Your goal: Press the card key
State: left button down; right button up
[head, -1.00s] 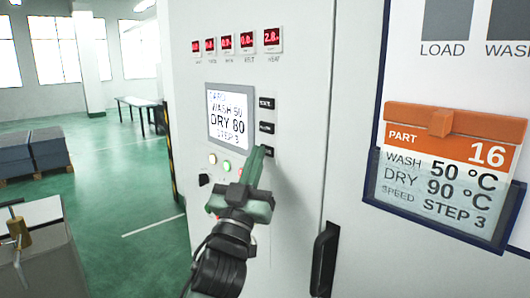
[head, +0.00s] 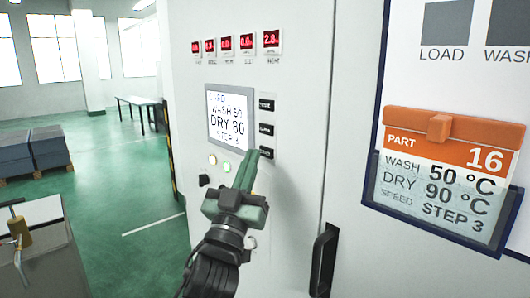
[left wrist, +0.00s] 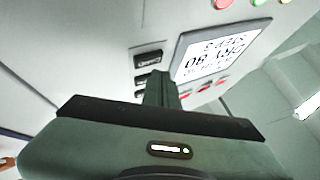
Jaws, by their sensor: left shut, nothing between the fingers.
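A column of three black keys stands right of the screen on the white machine: a top key (head: 266,104), a middle key (head: 266,129) and a bottom key (head: 266,153). My right gripper is not in view.
The screen (head: 229,116) reads WASH 50, DRY 80, STEP 3. An orange-and-white card (head: 440,165) at right reads PART 16, 50 °C, 90 °C, STEP 3. Round buttons (head: 226,166) sit below the screen. A black door handle (head: 323,262) stands out at lower right.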

pick_arm(q)
jog(key=shift+a, duration=0.1)
jog(key=s+a+p, duration=0.1)
jog(key=a, duration=0.1)
jog(key=s+a+p, duration=0.1)
jog(key=s+a, duration=0.1)
dwell(0.8)
